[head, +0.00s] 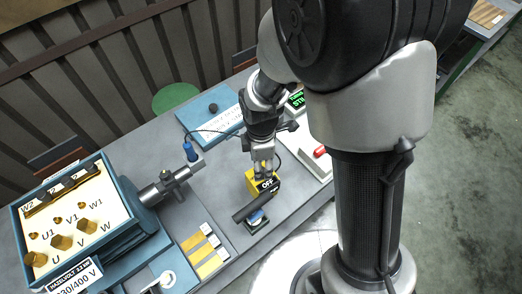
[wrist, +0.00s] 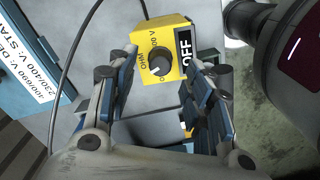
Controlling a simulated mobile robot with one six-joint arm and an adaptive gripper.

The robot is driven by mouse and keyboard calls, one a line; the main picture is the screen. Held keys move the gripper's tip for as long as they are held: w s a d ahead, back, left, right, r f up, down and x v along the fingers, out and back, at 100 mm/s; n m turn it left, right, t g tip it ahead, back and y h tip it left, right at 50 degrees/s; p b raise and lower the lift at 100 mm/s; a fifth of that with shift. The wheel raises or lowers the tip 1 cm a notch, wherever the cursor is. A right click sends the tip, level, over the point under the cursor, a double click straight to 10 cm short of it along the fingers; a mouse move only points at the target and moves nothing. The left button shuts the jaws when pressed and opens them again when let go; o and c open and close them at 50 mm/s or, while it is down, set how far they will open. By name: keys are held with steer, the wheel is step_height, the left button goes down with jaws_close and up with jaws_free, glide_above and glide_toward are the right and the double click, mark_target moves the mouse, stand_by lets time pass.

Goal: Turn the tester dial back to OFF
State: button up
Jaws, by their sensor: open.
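The tester is a small yellow box (head: 250,180) on the grey bench, with a black panel that reads OFF (head: 267,185). In the wrist view its yellow face (wrist: 176,68) carries a dark round dial (wrist: 160,63) with markings around it, among them OHM and a V range. The OFF panel (wrist: 184,52) shows there too. My gripper (head: 264,168) is above the tester. In the wrist view my gripper (wrist: 160,85) is open, with one finger on each side of the dial and nothing held between them. I cannot tell how close the fingertips are to the dial.
A motor terminal box (head: 85,215) stands at the left of the bench. A dark cylinder (head: 252,206) lies beside the tester at the bench's front edge. A cable (wrist: 66,75) runs left of the tester.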

step_height(320, 180, up, 9)
stand_by(0.3)
